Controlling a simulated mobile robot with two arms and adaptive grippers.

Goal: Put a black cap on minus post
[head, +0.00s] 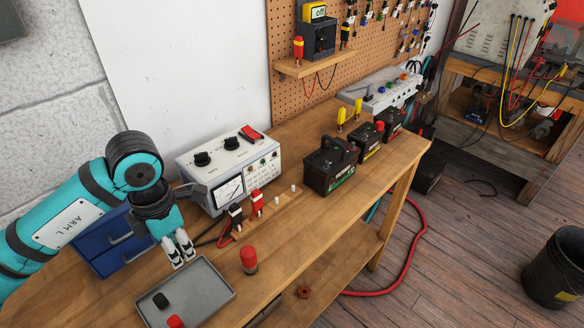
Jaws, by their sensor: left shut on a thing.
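My left gripper (181,250) points down just behind the grey tray (207,265). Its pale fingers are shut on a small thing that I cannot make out. A black cap (160,300) and a red cap (175,322) lie in the tray. Three black batteries stand in a row: the nearest (329,167), the middle one (370,142) and the far one (394,122). I cannot make out which post is minus. My right gripper is out of view.
A meter box (229,165) with knobs stands at the wall. A black clamp (236,216) and a red clamp (257,203) with cables are before it. Blue drawers (112,245) stand behind my left gripper.

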